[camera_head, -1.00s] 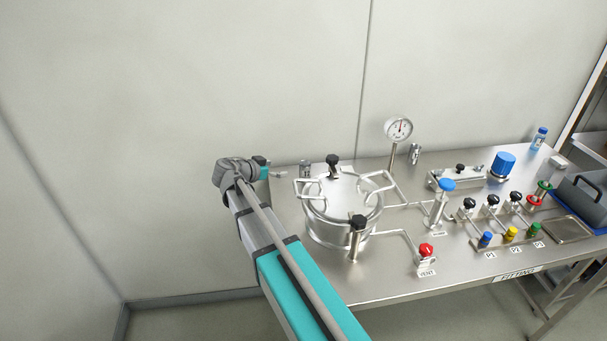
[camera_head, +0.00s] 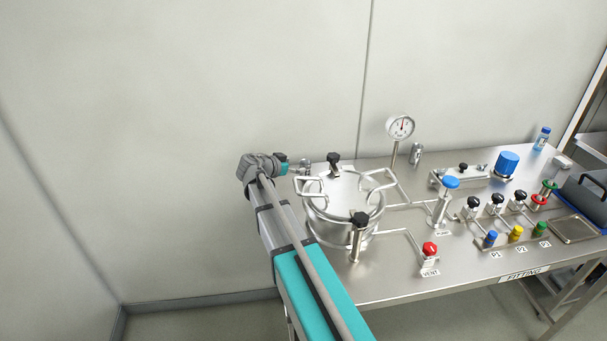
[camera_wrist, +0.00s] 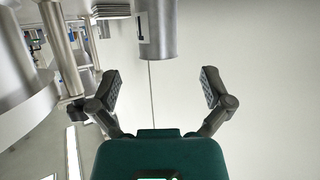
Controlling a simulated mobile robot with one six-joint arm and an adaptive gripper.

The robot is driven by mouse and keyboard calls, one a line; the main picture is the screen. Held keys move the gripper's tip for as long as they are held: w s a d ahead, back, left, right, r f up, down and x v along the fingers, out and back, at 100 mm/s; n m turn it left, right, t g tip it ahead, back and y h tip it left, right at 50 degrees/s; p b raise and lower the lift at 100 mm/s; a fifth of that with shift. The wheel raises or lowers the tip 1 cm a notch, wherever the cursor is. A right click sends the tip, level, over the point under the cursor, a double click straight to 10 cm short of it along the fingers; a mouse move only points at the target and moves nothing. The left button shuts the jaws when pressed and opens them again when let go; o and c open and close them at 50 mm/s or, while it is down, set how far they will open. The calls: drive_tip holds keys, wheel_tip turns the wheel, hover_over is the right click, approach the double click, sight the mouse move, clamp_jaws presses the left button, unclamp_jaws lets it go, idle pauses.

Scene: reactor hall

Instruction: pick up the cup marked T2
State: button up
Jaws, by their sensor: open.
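A small metal cup (camera_wrist: 158,30) is in the wrist view at the top, a short way beyond the fingertips and roughly centred between them. A dark mark shows on its left side, but I cannot read it. In the head view this cup (camera_head: 306,167) stands at the back left of the steel table, partly hidden by my gripper (camera_head: 297,167). I cannot tell which is T2. My gripper (camera_wrist: 161,87) is open and empty, fingers apart on either side of the cup's line.
A lidded steel vessel (camera_head: 343,205) with black knobs and bar handles stands just right of the near cup. A pressure gauge (camera_head: 400,127), a blue-knob valve (camera_head: 451,183) and a red VENT knob (camera_head: 430,248) are farther right. The wall (camera_head: 220,80) is close behind the table.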

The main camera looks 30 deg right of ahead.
sight(309, 162)
drive_tip(key=shift+b+x, duration=0.8)
drive_tip(key=shift+x, duration=1.8)
drive_tip(key=shift+d+r, duration=0.1)
drive_tip(key=shift+r, duration=0.1)
drive_tip(key=c, duration=1.3)
drive_tip(key=shift+o, duration=0.2)
drive_tip(key=shift+r, duration=0.2)
wheel_tip(309, 162, up, 10)
drive_tip(key=p, duration=1)
drive_tip(key=shift+f, duration=0.15)
